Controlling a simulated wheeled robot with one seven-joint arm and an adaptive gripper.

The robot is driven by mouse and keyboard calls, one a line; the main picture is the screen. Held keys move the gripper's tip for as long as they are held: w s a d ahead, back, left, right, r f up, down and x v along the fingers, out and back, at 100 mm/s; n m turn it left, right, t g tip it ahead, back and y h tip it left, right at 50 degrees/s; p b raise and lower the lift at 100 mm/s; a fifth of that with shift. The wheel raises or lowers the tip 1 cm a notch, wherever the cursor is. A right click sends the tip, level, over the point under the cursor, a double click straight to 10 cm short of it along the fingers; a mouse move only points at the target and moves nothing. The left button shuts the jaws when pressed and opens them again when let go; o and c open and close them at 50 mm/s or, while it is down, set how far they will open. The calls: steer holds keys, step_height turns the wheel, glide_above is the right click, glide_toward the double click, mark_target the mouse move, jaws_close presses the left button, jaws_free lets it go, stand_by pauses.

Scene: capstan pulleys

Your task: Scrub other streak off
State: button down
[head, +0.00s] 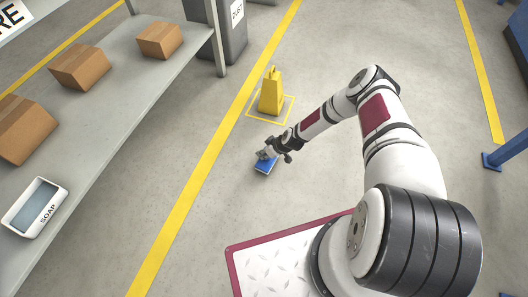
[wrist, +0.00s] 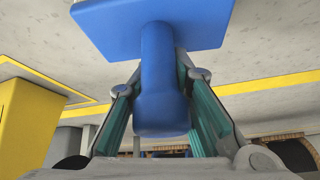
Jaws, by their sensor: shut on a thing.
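My gripper (head: 270,153) is shut on the handle of a blue scrubber (head: 264,166), low over the grey floor. In the wrist view the blue handle (wrist: 160,75) stands between my two fingers (wrist: 162,108), and its flat blue block (wrist: 205,22) is at the top of the picture. I cannot tell whether the block touches the floor. No streak shows clearly; in the wrist view there are only faint dark marks on the floor, and the block hides the patch under it.
A yellow floor stand (head: 271,93) inside a yellow outline is just beyond my gripper. A shelf (head: 118,104) at left bears cardboard boxes (head: 80,66) and a white SOAP tray (head: 36,206). A grey bin (head: 222,30) stands behind. Floor right of my gripper is clear.

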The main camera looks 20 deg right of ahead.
steer(key=shift+f, duration=0.6)
steer(key=shift+w+d+r, duration=0.1)
steer(key=shift+w+d, duration=0.45)
steer(key=shift+w, duration=0.25)
steer(key=shift+w+d, duration=0.55)
steer(key=shift+w, duration=0.3)
steer(key=shift+s+a+f+p, duration=0.1)
steer(key=shift+s+a+p, duration=0.1)
steer(key=shift+s+a, duration=0.3)
steer(key=shift+s+a+f+p, duration=0.1)
steer(key=shift+s+a+p, duration=0.15)
steer(key=shift+s, duration=0.45)
steer(key=shift+s+a+f+p, duration=0.15)
steer(key=shift+s+a, duration=0.25)
steer(key=shift+s, duration=0.2)
steer(key=shift+r, duration=0.1)
